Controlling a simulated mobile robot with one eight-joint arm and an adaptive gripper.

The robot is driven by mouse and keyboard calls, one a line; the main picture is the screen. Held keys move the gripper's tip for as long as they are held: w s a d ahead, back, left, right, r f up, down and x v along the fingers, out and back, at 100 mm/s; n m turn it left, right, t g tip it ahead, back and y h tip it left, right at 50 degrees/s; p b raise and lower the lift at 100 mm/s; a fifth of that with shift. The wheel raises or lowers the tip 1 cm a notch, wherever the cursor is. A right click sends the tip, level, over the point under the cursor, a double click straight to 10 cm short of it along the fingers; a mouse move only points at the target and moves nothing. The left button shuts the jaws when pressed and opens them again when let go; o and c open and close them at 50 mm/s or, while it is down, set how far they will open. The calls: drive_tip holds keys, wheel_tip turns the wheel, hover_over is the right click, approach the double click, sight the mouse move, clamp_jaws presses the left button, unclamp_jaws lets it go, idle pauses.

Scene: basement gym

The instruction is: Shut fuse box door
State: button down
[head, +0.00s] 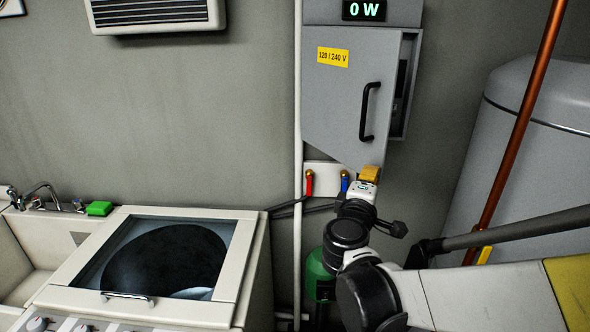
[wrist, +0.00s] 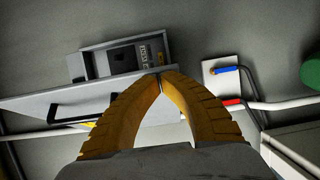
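The fuse box (head: 412,75) hangs on the wall, and its grey door (head: 335,105) stands part way open, with the interior showing past the handle-side edge. The door has a black handle (head: 369,112) and a yellow "120 / 240 V" label (head: 333,57). My gripper (head: 369,174) is just below the door's lower edge in the head view. In the wrist view my gripper's orange fingers (wrist: 161,84) meet at the tips with nothing seen between them. There, the door (wrist: 45,100) lies behind the fingers and the box interior (wrist: 130,58) shows beyond. I cannot tell whether the fingertips touch the door.
Red (head: 309,182) and blue (head: 344,181) pipe fittings sit on a white wall plate below the box. A white washer (head: 238,262) stands at the left. A grey tank (head: 540,130) and a copper pipe (head: 519,130) are at the right.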

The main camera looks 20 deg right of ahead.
drive_tip(key=s+d+x, duration=0.2)
drive_tip(key=x, duration=1.3)
drive_tip(key=s+d+b+x, duration=0.1)
drive_tip(key=d+x, duration=0.1)
drive_tip(key=x, duration=1.3)
drive_tip(key=shift+s+d, duration=0.25)
drive_tip(key=shift+d, duration=0.2)
